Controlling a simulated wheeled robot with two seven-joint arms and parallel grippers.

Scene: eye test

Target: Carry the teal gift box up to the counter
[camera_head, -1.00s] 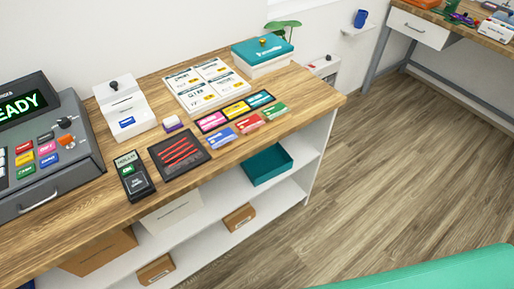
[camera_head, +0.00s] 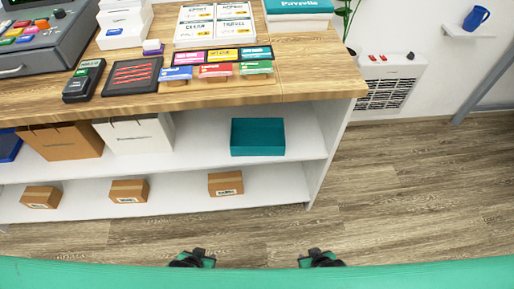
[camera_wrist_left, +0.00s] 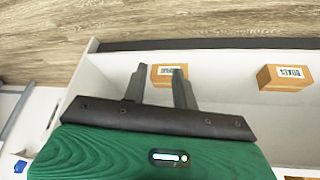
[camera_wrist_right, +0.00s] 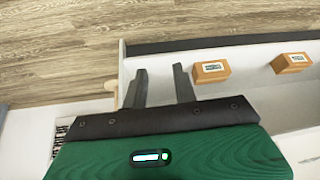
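A teal box (camera_head: 257,137) sits on the upper shelf under the counter, near its right end. It looks like an open-topped box or tray. The wooden counter (camera_head: 215,96) is above it. My left gripper (camera_head: 199,254) and right gripper (camera_head: 315,254) are low in front of the shelves, apart from the box, one to each side of it. Both look open and empty: the fingers stand apart in the left wrist view (camera_wrist_left: 158,68) and the right wrist view (camera_wrist_right: 160,68). The teal box is not clearly seen in either wrist view.
A white box with a teal lid (camera_head: 299,7) stands on the counter's far right. Coloured cards (camera_head: 216,71), a black tray (camera_head: 132,75) and a card terminal (camera_head: 84,79) line the front edge. Bags (camera_head: 135,134) share the upper shelf; small cartons (camera_head: 225,183) are below. Floor at right is clear.

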